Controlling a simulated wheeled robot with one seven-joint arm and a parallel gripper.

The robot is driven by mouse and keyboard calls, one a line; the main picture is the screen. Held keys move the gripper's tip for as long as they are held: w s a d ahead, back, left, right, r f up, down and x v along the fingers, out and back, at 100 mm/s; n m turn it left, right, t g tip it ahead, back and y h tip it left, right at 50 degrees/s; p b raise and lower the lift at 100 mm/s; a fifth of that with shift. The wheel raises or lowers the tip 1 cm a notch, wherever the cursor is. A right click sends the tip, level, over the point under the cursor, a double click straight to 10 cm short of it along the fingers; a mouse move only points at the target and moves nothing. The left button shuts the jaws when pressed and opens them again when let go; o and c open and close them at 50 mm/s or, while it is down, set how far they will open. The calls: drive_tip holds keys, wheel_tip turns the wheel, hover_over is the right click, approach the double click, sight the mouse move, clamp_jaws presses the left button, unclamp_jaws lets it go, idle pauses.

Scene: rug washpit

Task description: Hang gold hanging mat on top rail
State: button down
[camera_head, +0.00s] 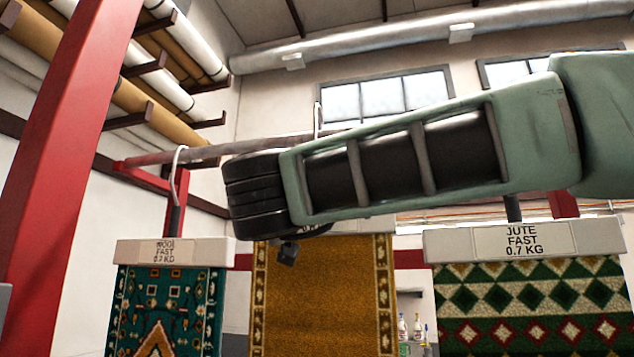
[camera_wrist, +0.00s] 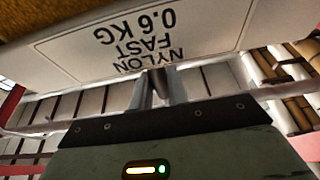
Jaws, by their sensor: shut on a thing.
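The gold hanging mat (camera_head: 322,295) hangs upright in the middle of the head view, gold with a patterned border. My forearm covers most of its header bar. In the wrist view its pale header bar (camera_wrist: 215,45) reads "NYLON FAST 0.6 KG", upside down. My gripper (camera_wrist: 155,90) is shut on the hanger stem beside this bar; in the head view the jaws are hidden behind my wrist. The top rail (camera_head: 255,145) runs across behind my arm. A thin pale hook tip (camera_head: 318,116) shows above my arm near the rail; I cannot tell whether it rests on it.
A teal mat (camera_head: 170,290) labelled "WOOL FAST" hangs at left, its hook over the rail. A green and red mat (camera_head: 530,300) labelled "JUTE FAST 0.7 KG" hangs at right. A red post (camera_head: 65,150) stands at left, with rolled rugs (camera_head: 150,60) on brackets.

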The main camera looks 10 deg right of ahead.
drive_tip(key=shift+f, duration=0.15)
drive_tip(key=shift+f+b, duration=1.65)
drive_tip(key=shift+f, duration=0.25)
drive_tip(key=c, duration=1.3)
unclamp_jaws()
drive_tip(key=shift+f, duration=0.1)
